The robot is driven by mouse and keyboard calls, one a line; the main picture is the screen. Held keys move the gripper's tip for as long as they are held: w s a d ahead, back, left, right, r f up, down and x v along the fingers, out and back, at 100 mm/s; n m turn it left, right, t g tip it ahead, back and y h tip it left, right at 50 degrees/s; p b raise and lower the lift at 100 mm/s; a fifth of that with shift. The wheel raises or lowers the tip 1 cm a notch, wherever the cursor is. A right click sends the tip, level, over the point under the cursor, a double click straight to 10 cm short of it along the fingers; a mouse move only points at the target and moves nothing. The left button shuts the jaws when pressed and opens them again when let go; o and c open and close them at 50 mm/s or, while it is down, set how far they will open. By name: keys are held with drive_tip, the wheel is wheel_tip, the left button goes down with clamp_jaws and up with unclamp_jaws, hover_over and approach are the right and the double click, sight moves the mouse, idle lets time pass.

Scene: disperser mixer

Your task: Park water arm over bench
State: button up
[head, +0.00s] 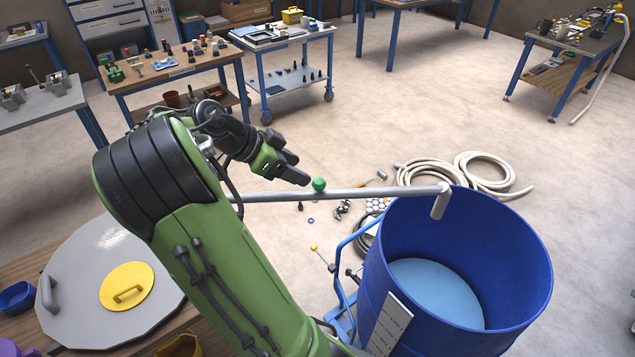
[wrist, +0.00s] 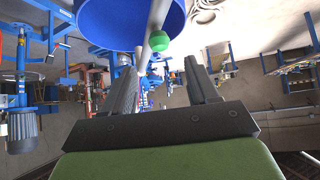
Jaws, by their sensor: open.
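The water arm (head: 365,193) is a grey horizontal pipe with a green knob (head: 319,184) on top. Its bent-down spout (head: 440,202) hangs over the open mouth of a blue drum (head: 375,270) holding light blue liquid. My gripper (head: 303,178) is open, just left of the knob. In the wrist view, the knob (wrist: 159,41) lies just ahead of and between my open fingers (wrist: 163,62), apparently untouched. The pipe's left end is hidden behind my arm. A wooden bench (head: 22,268) at lower left carries a round grey lid.
The grey lid (head: 75,270) has a yellow hatch (head: 127,286); a blue bowl (head: 17,298) sits beside it. Coiled hoses (head: 490,175) and small parts lie on the floor behind the drum. Work tables (head: 180,68) stand at the back. Floor right of the drum is clear.

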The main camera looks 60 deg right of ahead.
sight(318, 180)
drive_tip(key=x, duration=0.8)
drive_tip(key=shift+s+d+f, duration=0.1)
drive_tip(key=shift+f, duration=0.05)
clamp_jaws()
